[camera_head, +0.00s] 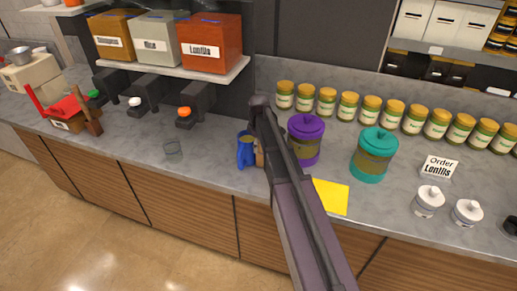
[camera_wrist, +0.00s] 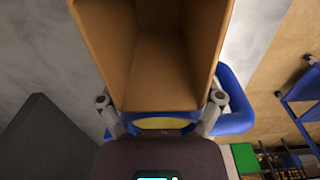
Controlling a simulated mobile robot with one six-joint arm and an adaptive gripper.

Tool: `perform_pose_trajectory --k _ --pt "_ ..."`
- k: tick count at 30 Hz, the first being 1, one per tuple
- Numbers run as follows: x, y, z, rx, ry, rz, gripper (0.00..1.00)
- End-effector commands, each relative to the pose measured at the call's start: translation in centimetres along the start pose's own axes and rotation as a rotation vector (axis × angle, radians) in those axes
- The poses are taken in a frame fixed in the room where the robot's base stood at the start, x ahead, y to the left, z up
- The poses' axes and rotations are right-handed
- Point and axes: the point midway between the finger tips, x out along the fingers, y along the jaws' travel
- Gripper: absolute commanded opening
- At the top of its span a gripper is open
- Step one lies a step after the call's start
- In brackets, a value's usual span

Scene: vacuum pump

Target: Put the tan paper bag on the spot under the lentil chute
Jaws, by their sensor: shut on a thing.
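The tan paper bag (camera_wrist: 155,75) fills the upper middle of the wrist view, its open top facing the camera and its inside looking empty. My gripper (camera_wrist: 160,122) is shut on the bag, with blue finger parts beside and below it. In the head view my gripper (camera_head: 247,151) is over the counter, left of the purple canister; my arm hides most of the bag. The orange Lentils bin (camera_head: 211,46) is on the shelf, and the lentil chute (camera_head: 190,112) with an orange knob is below it. A faint clear outline (camera_head: 173,148) marks the counter near this chute, left of my gripper.
Two more chutes, with a white knob (camera_head: 135,101) and a green knob (camera_head: 94,94), stand further left. A purple canister (camera_head: 306,140), teal canister (camera_head: 374,155) and yellow sheet (camera_head: 331,196) lie right of my gripper. The counter (camera_head: 205,165) between gripper and outline is clear.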

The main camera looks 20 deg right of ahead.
Motion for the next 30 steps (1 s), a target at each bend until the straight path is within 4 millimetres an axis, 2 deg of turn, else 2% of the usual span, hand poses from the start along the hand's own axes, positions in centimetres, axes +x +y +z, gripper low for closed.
perform_pose_trajectory --k 16,17,18,30 --pt "0.60 0.07 -0.11 0.000 0.000 0.000 0.44" --pt "0.47 0.07 -0.11 0.000 0.000 0.000 0.93" --pt "0.44 0.07 -0.11 0.000 0.000 0.000 1.00" --pt "0.42 0.07 -0.10 0.000 0.000 0.000 1.00"
